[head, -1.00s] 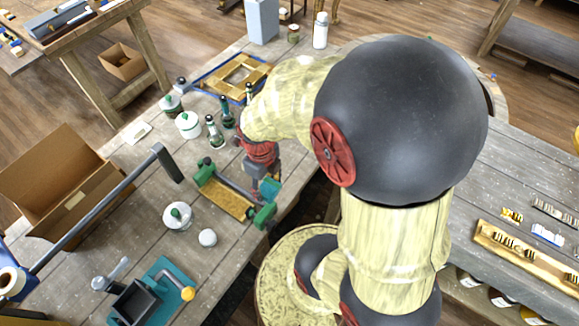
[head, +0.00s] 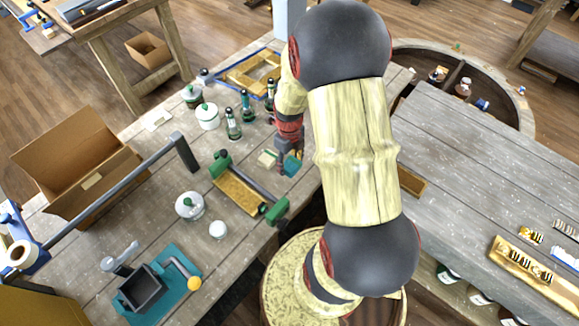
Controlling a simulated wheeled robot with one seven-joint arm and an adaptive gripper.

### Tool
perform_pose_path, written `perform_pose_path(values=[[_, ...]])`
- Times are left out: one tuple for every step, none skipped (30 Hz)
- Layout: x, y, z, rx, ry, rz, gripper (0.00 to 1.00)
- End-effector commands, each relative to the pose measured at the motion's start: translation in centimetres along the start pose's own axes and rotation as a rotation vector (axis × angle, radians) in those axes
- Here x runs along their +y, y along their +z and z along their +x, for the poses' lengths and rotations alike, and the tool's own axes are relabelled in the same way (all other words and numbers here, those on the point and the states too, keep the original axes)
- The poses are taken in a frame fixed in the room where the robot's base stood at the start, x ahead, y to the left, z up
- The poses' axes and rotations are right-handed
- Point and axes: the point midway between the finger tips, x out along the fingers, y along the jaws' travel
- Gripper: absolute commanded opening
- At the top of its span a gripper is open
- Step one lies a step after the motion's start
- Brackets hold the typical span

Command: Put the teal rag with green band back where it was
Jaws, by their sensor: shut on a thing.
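The teal rag (head: 291,168) hangs at the tip of my gripper (head: 286,156), over or close to the right edge of the grey plank workbench (head: 155,218). My gripper is shut on it and points down. Only a small crumpled part of the rag shows; its green band is not clear. I cannot tell whether the rag touches the bench. My arm hides part of the bench's right edge.
A green-ended tray with a tan bed (head: 240,193) lies left of and in front of the rag. A small pale block (head: 267,158) is close on the left. Bottles (head: 233,124) and lidded jars (head: 207,116) stand behind.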

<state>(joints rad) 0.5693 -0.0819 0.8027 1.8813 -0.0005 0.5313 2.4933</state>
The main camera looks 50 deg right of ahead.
Motion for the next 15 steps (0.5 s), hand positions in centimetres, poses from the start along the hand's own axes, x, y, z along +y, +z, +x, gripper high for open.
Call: perform_pose_path(values=[[-0.1,0.1,0.2,0.000,0.000,0.000,0.30],[-0.2,0.1,0.3,0.001,0.000,0.000,0.30],[-0.3,0.1,0.5,0.001,0.001,0.000,0.30],[-0.4,0.2,0.7,0.001,0.001,0.000,0.30],[-0.6,0.3,1.0,0.002,0.001,0.001,0.30],[-0.6,0.3,1.5,0.003,0.002,0.000,0.30],[-0.5,0.3,1.9,0.003,0.002,0.000,0.30],[-0.5,0.3,2.4,0.003,0.002,0.000,0.30],[-0.5,0.2,3.0,0.003,0.003,0.000,0.30],[-0.5,0.2,3.4,0.004,0.003,0.000,0.30],[-0.5,0.2,3.7,0.003,0.002,0.000,0.30],[-0.6,0.3,3.9,0.001,0.001,0.000,0.30],[-0.6,0.3,3.9,0.000,0.000,-0.001,0.30],[-0.6,0.4,3.9,-0.001,-0.001,-0.001,0.30],[-0.6,0.4,3.8,-0.001,-0.001,-0.001,0.30]])
